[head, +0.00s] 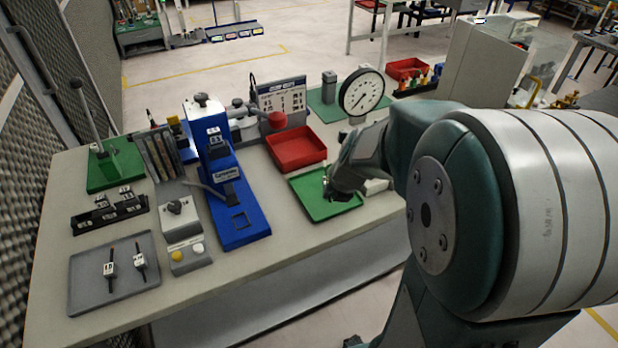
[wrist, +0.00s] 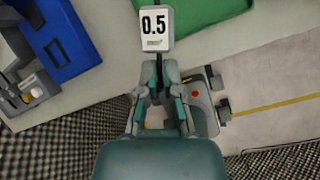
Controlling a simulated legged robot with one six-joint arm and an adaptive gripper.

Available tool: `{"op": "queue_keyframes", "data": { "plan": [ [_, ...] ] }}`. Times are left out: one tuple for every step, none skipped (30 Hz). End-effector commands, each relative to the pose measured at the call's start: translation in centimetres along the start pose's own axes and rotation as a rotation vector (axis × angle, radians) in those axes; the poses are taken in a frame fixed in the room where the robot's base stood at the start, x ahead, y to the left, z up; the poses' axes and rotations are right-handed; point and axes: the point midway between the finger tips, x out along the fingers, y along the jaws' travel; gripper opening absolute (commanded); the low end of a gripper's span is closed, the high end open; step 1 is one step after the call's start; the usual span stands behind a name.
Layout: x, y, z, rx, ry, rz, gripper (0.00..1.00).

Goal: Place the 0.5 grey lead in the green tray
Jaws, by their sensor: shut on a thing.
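My gripper (wrist: 158,88) is shut on the 0.5 grey lead (wrist: 155,30), whose pale block with a black "0.5" label shows beyond the fingers in the wrist view. The green tray (head: 312,204) is a shallow tray near the table's front right edge. In the head view my gripper (head: 332,188) is over its right part, and the lead is mostly hidden by the gripper. In the wrist view the tray (wrist: 205,15) lies at the top, beside and behind the lead's block. I cannot tell whether the lead touches the tray.
A red tray (head: 296,149) stands behind the green tray, with a dial gauge (head: 361,93) to the right. A tall blue fixture (head: 236,215) stands to the left. A grey tray (head: 85,292) at the front left holds two similar pieces. The table's front edge is close to the green tray.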

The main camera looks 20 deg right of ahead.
Motion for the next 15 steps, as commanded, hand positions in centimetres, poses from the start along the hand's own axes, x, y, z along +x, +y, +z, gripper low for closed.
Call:
{"op": "queue_keyframes", "data": {
  "plan": [
    [0.8,-0.2,0.7,0.004,0.002,-0.001,0.00],
    [1.2,-0.2,1.0,0.004,0.002,-0.001,0.00],
    [1.9,-0.2,1.1,0.003,0.004,-0.002,0.00],
    [2.4,-0.1,1.2,0.001,0.004,-0.003,0.00],
    [2.9,-0.1,1.3,0.000,0.003,-0.005,0.00],
    [3.6,0.0,1.4,-0.002,0.003,-0.006,0.00],
    [4.1,0.0,1.6,-0.002,0.001,-0.007,0.00],
    [4.6,0.0,1.6,-0.003,0.002,-0.008,0.00],
    [5.3,0.0,1.8,-0.004,0.000,-0.009,0.00],
    [5.7,0.0,1.9,-0.005,0.000,-0.010,0.00],
    [6.1,0.0,2.0,-0.005,0.000,-0.011,0.00],
    [6.6,-0.1,2.2,-0.006,-0.002,-0.010,0.00],
    [6.8,-0.2,2.4,-0.006,-0.003,-0.010,0.00],
    [7.1,-0.3,2.5,-0.005,-0.003,-0.009,0.00],
    [7.3,-0.5,2.6,-0.005,-0.003,-0.008,0.00]
  ]
}}
